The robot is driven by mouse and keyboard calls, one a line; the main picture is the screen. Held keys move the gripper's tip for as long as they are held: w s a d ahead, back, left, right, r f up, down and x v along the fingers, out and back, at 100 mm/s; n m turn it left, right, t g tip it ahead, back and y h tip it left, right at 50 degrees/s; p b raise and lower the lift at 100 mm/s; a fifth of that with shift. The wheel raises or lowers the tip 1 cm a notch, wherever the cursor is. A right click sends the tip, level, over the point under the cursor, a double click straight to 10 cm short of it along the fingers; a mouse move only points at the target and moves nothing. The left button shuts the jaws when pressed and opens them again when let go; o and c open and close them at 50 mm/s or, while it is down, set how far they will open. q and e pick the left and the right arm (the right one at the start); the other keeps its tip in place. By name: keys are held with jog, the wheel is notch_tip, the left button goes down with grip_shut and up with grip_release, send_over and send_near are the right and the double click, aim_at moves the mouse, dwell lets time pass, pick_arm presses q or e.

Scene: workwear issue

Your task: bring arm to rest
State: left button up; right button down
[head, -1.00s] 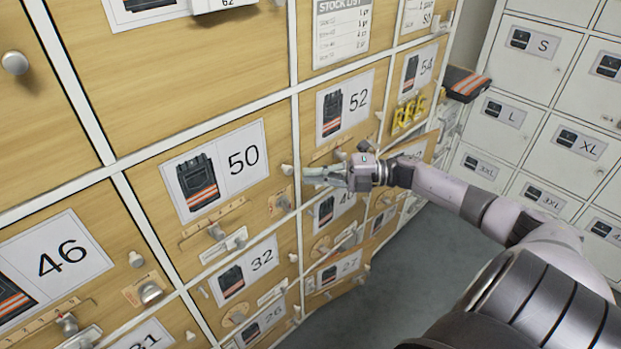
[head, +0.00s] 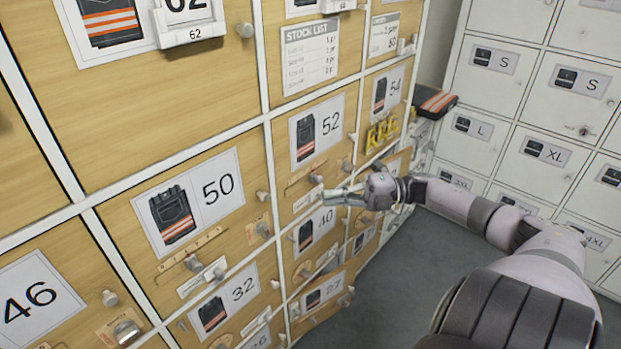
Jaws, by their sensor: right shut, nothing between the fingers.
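My right arm (head: 465,205) comes in from the lower right and reaches toward the wooden cabinet. My right gripper (head: 332,198) is shut and empty. In the picture it lies just below the door labelled 52 (head: 317,135) and above the door labelled 40 (head: 318,232). I cannot tell whether its fingertips touch the cabinet front. My left gripper is not in view.
The wooden cabinet (head: 120,130) with numbered doors, knobs and small latches fills the left. Dark folded workwear with orange stripes (head: 436,102) sticks out at its far end. White lockers (head: 500,75) stand at the right. Grey floor (head: 425,250) is clear between them.

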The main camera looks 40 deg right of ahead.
jog(key=s+d+f+m+t+h+p, duration=0.1)
jog(key=d+f+m+t+h, duration=0.15)
jog(key=f+m+h, duration=0.55)
jog(key=s+d+f+m+t+h+p, duration=0.15)
jog(key=d+f+m, duration=0.25)
jog(key=f, duration=0.7)
jog(key=s+a+f+m+g+h, duration=0.2)
jog(key=s+f+m, duration=0.2)
jog(key=f, duration=0.5)
jog(key=s+a+f+m+g+h, duration=0.1)
jog(key=s+a+f+m+h, duration=0.15)
jog(key=f, duration=0.55)
jog(key=s+a+f+m+g+h+p, duration=0.1)
jog(key=s+a+f+m+g, duration=0.1)
jog(key=s+a+f, duration=0.3)
jog(key=s+a+f+m+g, duration=0.3)
jog(key=s+a+f, duration=0.1)
jog(key=s+f, duration=0.35)
jog(key=s+a+f+m+g, duration=0.1)
jog(key=s+a+f+g, duration=0.2)
jog(key=s+a, duration=0.4)
jog(key=s+a+f+m+g+p, duration=0.1)
jog(key=s+a+f+g, duration=0.2)
jog(key=s+a, duration=0.5)
jog(key=shift+s+a+f+y, duration=0.2)
jog(key=shift+a+f+y, duration=0.3)
jog(key=shift+a, duration=0.6)
jog(key=shift+m, duration=0.25)
